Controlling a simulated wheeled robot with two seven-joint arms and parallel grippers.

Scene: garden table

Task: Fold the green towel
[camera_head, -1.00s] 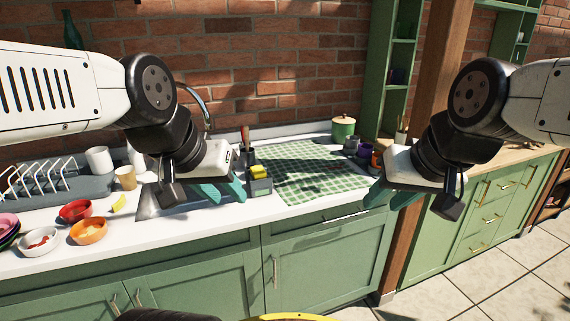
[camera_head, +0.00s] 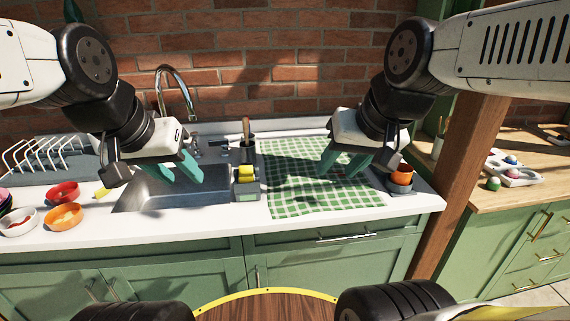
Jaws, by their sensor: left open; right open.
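The green and white checked towel (camera_head: 290,203) lies spread flat on the white counter, right of the sink. Its right back part is hidden behind my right arm. My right gripper (camera_head: 338,174) is open and empty, with its teal fingers over the towel; I cannot tell the exact height. My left gripper (camera_head: 184,180) is open and empty, with its teal fingers over the sink, left of the towel.
The sink (camera_head: 165,196) and faucet (camera_head: 174,84) are left of the towel. A caddy with a yellow sponge (camera_head: 246,174) stands close to the towel's left edge. Orange cups (camera_head: 401,176) stand to its right. Bowls (camera_head: 63,217) and a dish rack (camera_head: 45,155) are at the left.

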